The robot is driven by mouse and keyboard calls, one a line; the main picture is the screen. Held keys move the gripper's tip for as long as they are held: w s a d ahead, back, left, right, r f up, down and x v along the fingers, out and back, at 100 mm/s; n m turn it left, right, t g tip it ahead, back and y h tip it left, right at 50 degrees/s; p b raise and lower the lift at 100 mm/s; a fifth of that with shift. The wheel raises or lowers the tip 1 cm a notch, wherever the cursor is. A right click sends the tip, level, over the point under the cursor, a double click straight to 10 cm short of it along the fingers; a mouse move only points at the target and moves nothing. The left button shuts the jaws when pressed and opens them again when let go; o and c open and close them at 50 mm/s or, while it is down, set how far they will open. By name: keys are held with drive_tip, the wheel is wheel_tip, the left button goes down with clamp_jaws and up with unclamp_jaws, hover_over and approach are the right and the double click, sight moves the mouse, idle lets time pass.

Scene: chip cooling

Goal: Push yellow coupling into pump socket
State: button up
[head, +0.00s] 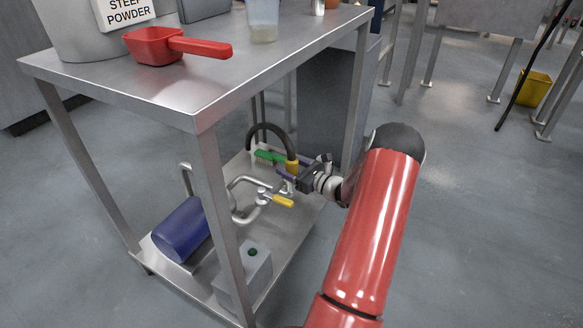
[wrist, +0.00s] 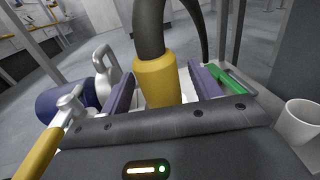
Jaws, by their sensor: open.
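The yellow coupling (head: 291,167) sits at the end of a black hose (head: 272,130) above the lower shelf of the steel table. In the wrist view the coupling (wrist: 158,80) stands roughly upright between the two purple fingers of my gripper (wrist: 161,92). The fingers are open, with a gap visible on each side of it. My gripper also shows in the head view (head: 292,176), just at the coupling. The pump has a blue motor (head: 182,228) and grey pipes (head: 240,183). I cannot make out the socket; the coupling's lower end is hidden behind my gripper's body.
A valve with a yellow handle (head: 283,202) is close to my gripper. A grey box with a green button (head: 245,275) stands at the shelf's front. A green brush (head: 268,157) lies behind the coupling. The table top and front leg (head: 215,190) stand left of my arm.

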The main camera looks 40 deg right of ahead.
sight(297, 170)
drive_tip(key=p+v, duration=0.1)
drive_tip(key=v, duration=0.6)
drive_tip(key=shift+s, duration=0.4)
drive_tip(key=shift+d, duration=0.1)
